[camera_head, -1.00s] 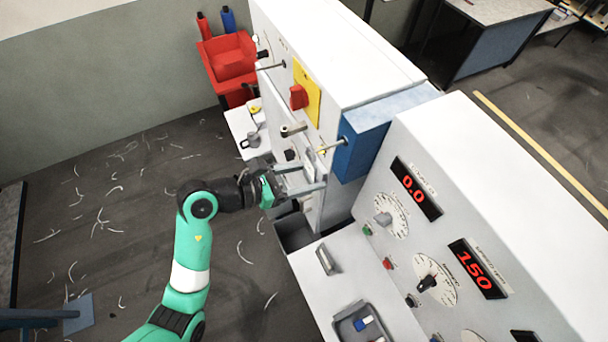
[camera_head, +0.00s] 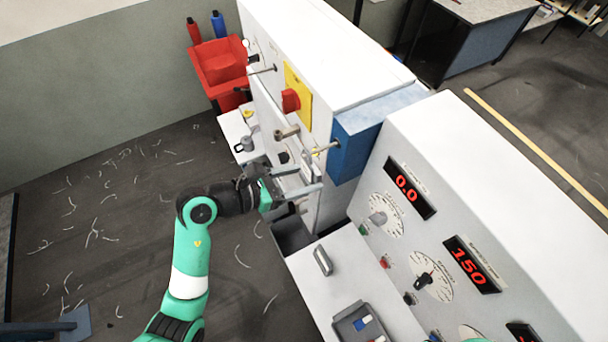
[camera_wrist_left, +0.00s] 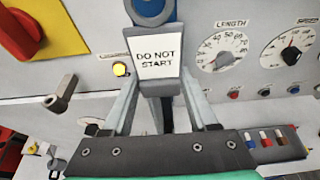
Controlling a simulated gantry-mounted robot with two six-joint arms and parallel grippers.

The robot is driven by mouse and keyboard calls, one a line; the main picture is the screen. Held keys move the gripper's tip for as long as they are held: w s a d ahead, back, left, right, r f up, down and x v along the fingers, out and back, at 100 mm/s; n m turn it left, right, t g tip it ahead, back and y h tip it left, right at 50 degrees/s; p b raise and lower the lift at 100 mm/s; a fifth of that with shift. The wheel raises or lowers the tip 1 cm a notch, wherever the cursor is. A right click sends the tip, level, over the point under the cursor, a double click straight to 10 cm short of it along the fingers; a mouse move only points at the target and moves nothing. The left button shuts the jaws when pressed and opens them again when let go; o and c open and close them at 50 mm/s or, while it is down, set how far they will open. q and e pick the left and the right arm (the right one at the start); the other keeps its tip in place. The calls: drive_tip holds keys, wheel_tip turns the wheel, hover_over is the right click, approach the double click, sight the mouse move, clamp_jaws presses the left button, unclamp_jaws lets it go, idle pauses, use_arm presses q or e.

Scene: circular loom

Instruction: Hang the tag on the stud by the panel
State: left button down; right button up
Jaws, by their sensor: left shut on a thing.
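In the head view my left gripper (camera_head: 308,177) is in front of the machine face, and the tag is hard to make out. A bronze stud (camera_head: 287,132) sticks out below the red switch. It also shows in the left wrist view (camera_wrist_left: 62,93), left of the tag and apart from it. My right gripper is not in view.
A thin rod (camera_head: 327,147) projects by the blue box (camera_head: 358,140). The red switch (camera_head: 291,100) sits on a yellow plate. The dial panel (camera_head: 425,225) is to the right. Open floor lies left.

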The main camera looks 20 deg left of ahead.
use_arm(q)
drive_tip(key=shift+f, duration=0.15)
drive_tip(key=shift+c, duration=0.5)
unclamp_jaws()
drive_tip(key=shift+s+a, duration=0.1)
drive_tip(key=shift+s, duration=0.05)
drive_tip(key=p+v, duration=0.2)
drive_tip(key=v, duration=0.1)
drive_tip(key=shift+f+p+v, duration=0.15)
drive_tip(key=shift+p+v, duration=0.15)
drive_tip(key=shift+v, duration=1.1)
drive_tip(key=shift+f+p+v, duration=0.15)
drive_tip(key=shift+p+v, duration=0.1)
drive_tip(key=shift+v, duration=1.15)
drive_tip(key=shift+a, duration=0.1)
